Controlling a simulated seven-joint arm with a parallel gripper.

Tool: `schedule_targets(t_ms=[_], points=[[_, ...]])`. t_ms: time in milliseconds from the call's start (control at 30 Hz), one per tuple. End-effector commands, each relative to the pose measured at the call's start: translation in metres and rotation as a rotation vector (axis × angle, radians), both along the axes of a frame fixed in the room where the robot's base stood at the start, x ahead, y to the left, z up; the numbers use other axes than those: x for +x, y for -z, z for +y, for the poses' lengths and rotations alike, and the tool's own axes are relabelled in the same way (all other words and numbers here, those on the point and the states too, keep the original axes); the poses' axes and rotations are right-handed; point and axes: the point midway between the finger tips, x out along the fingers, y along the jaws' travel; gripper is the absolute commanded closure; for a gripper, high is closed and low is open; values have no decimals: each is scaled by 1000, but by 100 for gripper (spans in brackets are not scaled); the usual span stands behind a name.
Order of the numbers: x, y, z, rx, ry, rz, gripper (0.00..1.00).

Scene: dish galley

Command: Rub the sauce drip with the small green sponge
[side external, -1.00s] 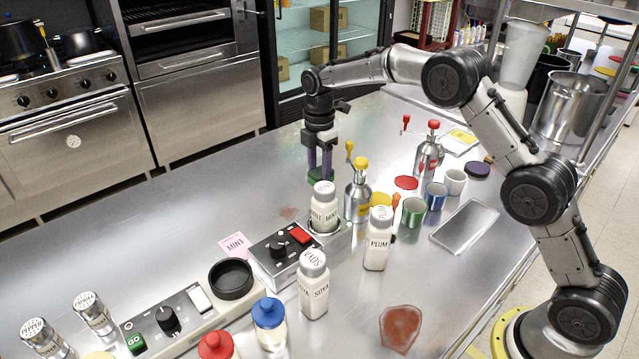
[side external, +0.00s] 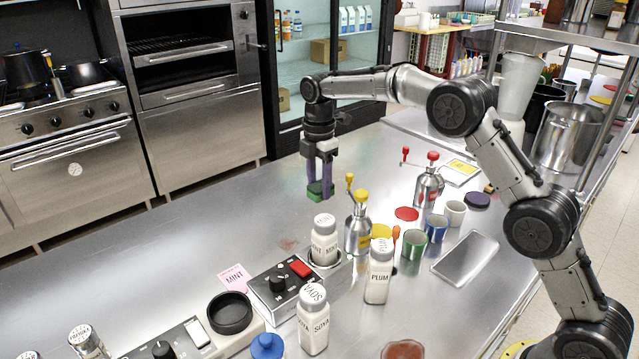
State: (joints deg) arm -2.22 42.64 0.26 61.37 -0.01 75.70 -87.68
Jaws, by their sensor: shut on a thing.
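My gripper (side external: 320,182) points down and is shut on the small green sponge (side external: 319,191), which hangs below its purple fingers. The sponge looks to be slightly above the steel counter, though the gap is hard to judge. A faint reddish smear, which looks like the sauce drip (side external: 289,244), lies on the counter. It is nearer the camera and a little left of the sponge, apart from it.
A yellow-topped bottle (side external: 358,228) and a MINT shaker (side external: 324,245) stand close to the smear. A control box (side external: 281,291) and a pink MINT card (side external: 235,279) are in front. The counter left of the smear is clear.

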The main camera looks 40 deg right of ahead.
Motion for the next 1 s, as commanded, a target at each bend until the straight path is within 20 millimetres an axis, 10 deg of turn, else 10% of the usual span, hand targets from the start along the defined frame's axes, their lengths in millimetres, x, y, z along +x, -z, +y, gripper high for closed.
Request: schedule_targets(t_ms=[400, 1000], points=[[5, 22, 70, 0, -2, 2, 96], [4, 68, 71, 0, -1, 2, 96]])
